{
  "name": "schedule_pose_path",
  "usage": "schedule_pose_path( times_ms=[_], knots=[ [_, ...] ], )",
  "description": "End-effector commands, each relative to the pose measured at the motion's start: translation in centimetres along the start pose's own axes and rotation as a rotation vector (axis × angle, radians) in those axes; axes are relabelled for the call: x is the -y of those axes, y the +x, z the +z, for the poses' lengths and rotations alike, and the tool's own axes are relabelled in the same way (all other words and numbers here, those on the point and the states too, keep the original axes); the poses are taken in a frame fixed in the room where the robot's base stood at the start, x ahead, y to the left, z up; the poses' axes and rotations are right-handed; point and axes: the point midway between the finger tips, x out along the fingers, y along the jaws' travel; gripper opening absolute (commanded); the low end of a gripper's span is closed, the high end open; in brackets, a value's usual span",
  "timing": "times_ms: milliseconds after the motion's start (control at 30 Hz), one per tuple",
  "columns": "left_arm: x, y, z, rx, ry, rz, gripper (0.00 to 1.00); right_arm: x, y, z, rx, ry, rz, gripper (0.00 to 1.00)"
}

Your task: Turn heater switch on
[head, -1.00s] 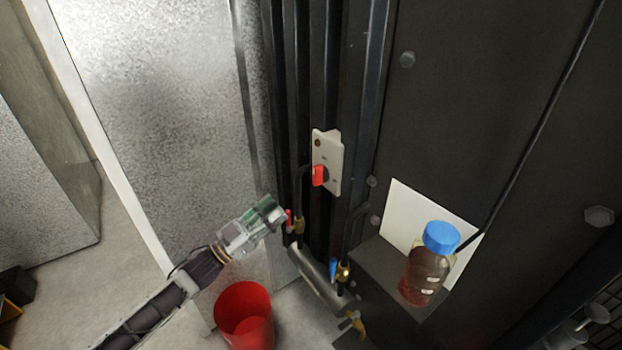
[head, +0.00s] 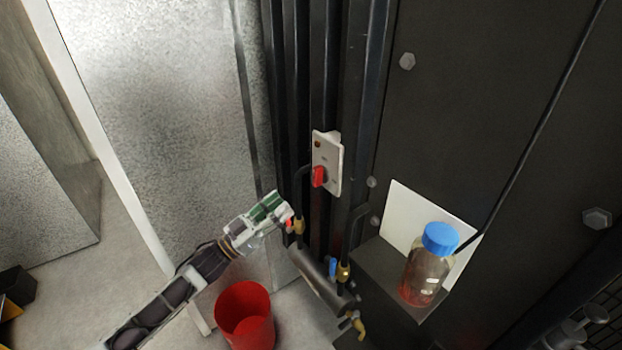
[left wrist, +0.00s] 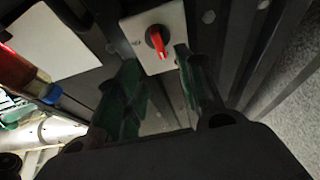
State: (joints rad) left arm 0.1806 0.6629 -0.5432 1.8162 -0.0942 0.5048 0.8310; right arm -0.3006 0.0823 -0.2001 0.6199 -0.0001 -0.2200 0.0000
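The heater switch is a red rotary knob (head: 318,177) on a pale plate (head: 328,158) fixed to the dark ribbed machine. In the left wrist view the red knob (left wrist: 157,42) and its plate (left wrist: 140,27) show ahead, beyond the fingers. My left gripper (head: 288,212) is below and left of the switch in the head view, apart from it. In the left wrist view its green fingers (left wrist: 160,88) stand apart with nothing between them. A green and pale part at that view's left edge may be my right gripper (left wrist: 14,112), too cut off to judge.
A cylinder with hoses and brass fittings (head: 322,285) sits below the switch, close to my left gripper. A bottle with a blue cap (head: 440,238) stands on a dark ledge (head: 375,270) at right. A red bucket (head: 245,322) stands on the floor below.

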Motion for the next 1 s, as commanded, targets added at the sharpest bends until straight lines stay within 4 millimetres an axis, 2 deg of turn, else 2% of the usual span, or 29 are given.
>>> schedule_pose_path(
  times_ms=[800,1000],
  knots=[
    [-0.1,9.4,-0.2,-0.001,-0.001,0.001,0.38,0.3,-2.4,-0.4,-0.002,0.002,-0.003,0.40],
    [0.0,11.1,-0.1,-0.001,-0.001,0.000,0.38,0.4,-2.8,-0.5,-0.002,0.002,-0.004,0.40]
  ],
)
